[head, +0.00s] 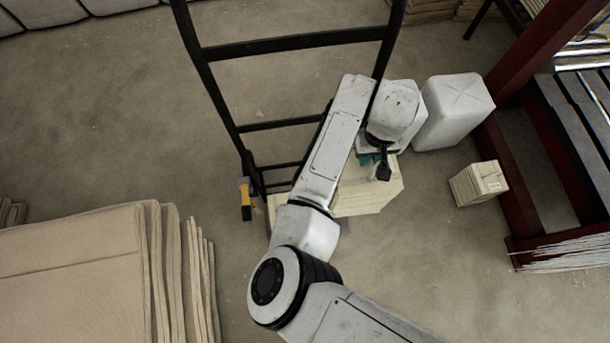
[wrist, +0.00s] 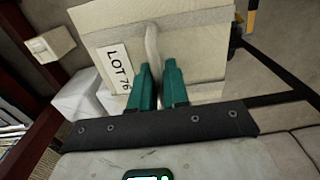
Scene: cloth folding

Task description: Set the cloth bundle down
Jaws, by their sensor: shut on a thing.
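The cloth bundle is a cream block (head: 378,195), partly hidden under my arm in the head view. In the wrist view the bundle (wrist: 200,48) fills the top and carries a white label reading "LOT 76" and a pale raised strap or fold (wrist: 152,42). My gripper (wrist: 158,72) has two teal fingers shut on this strap or fold. In the head view my gripper (head: 371,160) is over the bundle's far part, mostly hidden by my wrist. I cannot tell whether the bundle touches the floor.
A black hand truck (head: 290,43) stands behind my arm. A white block (head: 453,108) stands behind the bundle. A smaller cream block (head: 478,183) sits to the right, near a dark red rack (head: 510,165). Stacked tan sheets (head: 80,270) fill the lower left.

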